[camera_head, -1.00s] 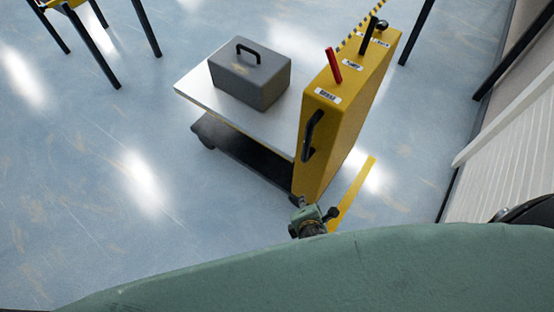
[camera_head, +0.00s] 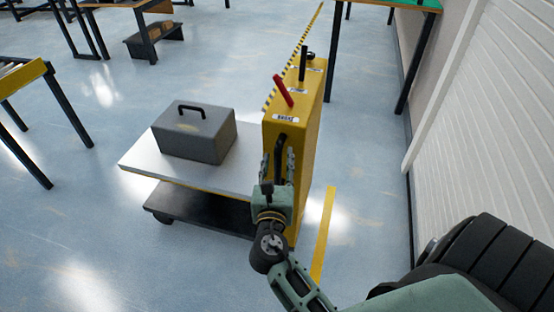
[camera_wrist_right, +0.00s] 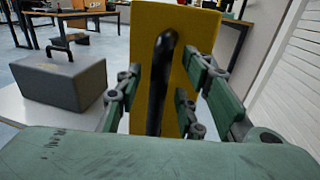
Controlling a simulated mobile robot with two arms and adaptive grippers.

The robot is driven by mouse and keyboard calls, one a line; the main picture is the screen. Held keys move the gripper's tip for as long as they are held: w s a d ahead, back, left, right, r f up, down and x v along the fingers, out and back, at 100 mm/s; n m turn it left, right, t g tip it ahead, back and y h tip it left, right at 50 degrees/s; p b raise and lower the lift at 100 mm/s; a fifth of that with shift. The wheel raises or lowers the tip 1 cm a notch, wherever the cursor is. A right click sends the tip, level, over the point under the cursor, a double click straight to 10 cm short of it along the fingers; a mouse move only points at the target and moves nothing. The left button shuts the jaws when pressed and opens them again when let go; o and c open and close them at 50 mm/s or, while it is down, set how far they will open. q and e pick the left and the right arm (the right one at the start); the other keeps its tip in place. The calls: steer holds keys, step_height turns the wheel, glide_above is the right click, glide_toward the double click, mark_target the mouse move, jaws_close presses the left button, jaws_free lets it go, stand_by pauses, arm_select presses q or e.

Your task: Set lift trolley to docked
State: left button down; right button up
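The lift trolley has a white platform (camera_head: 135,160) and a tall yellow column (camera_head: 310,125) at its right end. A black handle (camera_head: 281,150) is on the column's near face; it also shows in the right wrist view (camera_wrist_right: 160,80). A red lever (camera_head: 284,91) and a black lever (camera_head: 303,63) stand on the column's top, beside small labels. My right gripper (camera_head: 278,165) is at the handle. In the right wrist view its fingers (camera_wrist_right: 160,88) are spread on either side of the handle, with gaps visible. My left gripper is out of view.
A grey toolbox (camera_head: 190,140) sits on the platform. A yellow floor line (camera_head: 323,235) runs right of the trolley, and a yellow-black stripe (camera_head: 292,60) lies behind it. A white slatted wall (camera_head: 490,120) bounds the right.

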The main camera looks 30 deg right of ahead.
steer(key=shift+x, duration=1.05)
steer(key=shift+c, duration=0.4)
steer(key=shift+a, duration=0.1)
jaws_close()
